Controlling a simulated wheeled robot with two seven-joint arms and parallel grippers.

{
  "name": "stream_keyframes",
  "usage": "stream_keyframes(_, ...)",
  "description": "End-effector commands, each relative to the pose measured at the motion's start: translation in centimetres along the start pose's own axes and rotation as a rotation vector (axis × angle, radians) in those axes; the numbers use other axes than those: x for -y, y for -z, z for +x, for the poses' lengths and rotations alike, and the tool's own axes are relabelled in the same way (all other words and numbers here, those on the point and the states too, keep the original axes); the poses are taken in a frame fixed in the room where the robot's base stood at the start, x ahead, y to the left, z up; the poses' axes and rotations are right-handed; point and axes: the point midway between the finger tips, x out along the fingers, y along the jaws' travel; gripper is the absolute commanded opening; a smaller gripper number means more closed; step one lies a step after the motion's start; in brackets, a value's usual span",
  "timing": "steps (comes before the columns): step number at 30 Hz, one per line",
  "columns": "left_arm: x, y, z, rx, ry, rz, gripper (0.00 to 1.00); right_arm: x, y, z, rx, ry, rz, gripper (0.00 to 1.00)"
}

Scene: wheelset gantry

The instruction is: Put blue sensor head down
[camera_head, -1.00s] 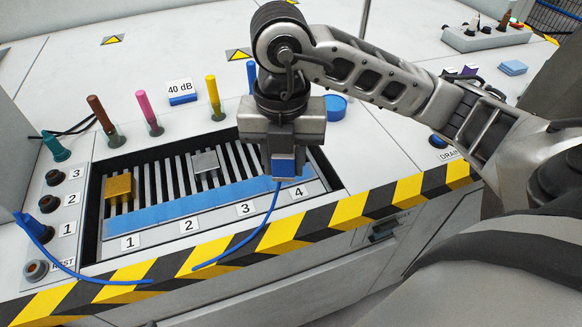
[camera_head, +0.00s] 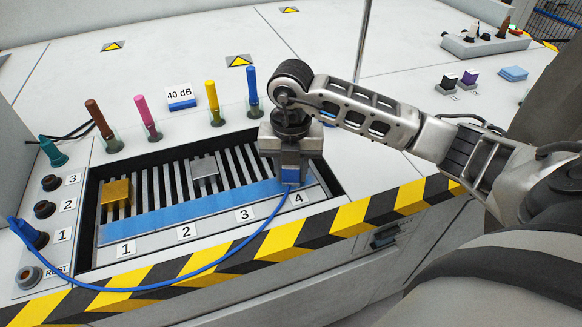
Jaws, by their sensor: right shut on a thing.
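The blue sensor head (camera_head: 290,175) is between the fingers of my right gripper (camera_head: 290,166), which is shut on it. Only its blue front face shows; the fingers hide the rest. The gripper points down over the right end of the slatted tray, just behind the label 4 (camera_head: 299,197). I cannot tell whether the head touches the slats. My left gripper is not in view.
On the slatted tray (camera_head: 157,185) stand a gold block (camera_head: 116,193) at position 1 and a silver block (camera_head: 205,169) further right. Brown, pink, yellow and blue pens (camera_head: 253,90) stand behind it, with a 40 dB block (camera_head: 181,97). A striped edge (camera_head: 330,220) runs along the front.

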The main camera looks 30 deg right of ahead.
Motion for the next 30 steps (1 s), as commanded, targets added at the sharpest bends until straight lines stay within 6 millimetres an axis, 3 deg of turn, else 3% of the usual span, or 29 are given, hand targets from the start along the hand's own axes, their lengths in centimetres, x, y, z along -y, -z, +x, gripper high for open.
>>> stream_keyframes(8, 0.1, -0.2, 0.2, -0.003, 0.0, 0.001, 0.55, 0.0, 0.0, 0.3, 0.001, -0.001, 0.0, 0.04)
stream_keyframes(9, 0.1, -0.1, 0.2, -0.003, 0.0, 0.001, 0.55, 0.0, 0.0, 0.3, 0.001, -0.001, 0.0, 0.38)
stream_keyframes(11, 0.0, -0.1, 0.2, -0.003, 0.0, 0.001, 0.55, 0.0, 0.0, 0.2, 0.001, -0.001, 0.0, 0.54)
stream_keyframes(23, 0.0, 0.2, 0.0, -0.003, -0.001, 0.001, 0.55, -0.1, -0.1, -0.7, 0.003, -0.003, 0.001, 0.54)
stream_keyframes(30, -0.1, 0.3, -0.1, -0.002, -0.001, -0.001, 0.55, -0.1, -0.1, -5.3, 0.007, -0.004, 0.0, 0.54)
